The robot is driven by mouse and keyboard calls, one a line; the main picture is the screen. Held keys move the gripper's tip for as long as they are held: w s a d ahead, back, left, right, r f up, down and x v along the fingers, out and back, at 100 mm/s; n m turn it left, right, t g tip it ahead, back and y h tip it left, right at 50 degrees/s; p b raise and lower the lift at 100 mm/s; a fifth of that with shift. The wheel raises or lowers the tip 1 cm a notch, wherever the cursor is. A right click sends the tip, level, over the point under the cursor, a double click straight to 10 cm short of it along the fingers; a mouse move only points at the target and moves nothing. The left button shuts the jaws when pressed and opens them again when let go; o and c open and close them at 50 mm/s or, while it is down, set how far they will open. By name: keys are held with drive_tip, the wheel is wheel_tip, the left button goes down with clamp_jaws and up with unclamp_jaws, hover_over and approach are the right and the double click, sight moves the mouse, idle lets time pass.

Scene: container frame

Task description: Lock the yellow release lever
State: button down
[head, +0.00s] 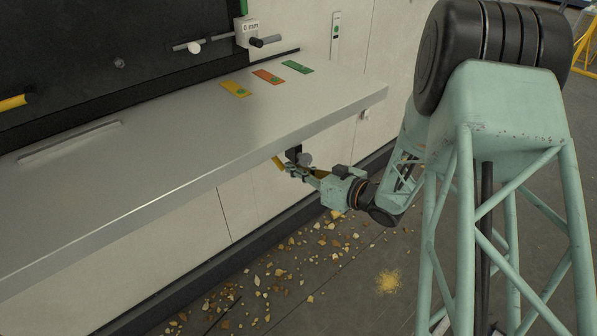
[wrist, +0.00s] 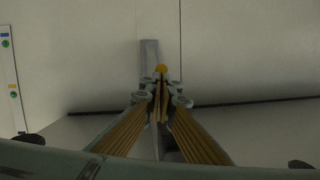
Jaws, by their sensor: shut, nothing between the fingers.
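My gripper (head: 296,168) is low at the front edge of the grey shelf, by the pale wall panel under it. In the wrist view its brown-striped fingers (wrist: 160,90) come together with nothing visible held between them. A small rounded yellow end (wrist: 161,68), which looks like part of the release lever, shows just beyond the fingertips, in front of a grey upright strip (wrist: 149,50). I cannot tell whether the fingers touch it. In the head view a short yellow piece (head: 278,163) shows beside the fingertips. Most of the lever is hidden.
The grey shelf (head: 190,150) overhangs the gripper's spot. It carries yellow (head: 235,89), orange (head: 268,76) and green (head: 298,67) label plates. A yellow bar (head: 12,102) is on the dark panel at left. Rubble (head: 290,265) litters the floor.

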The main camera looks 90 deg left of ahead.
drive_tip(key=shift+s+a, duration=0.15)
drive_tip(key=shift+s+f, duration=0.1)
drive_tip(key=shift+f, duration=0.15)
idle(0.3)
drive_tip(key=shift+f+b, duration=0.1)
drive_tip(key=shift+b, duration=0.25)
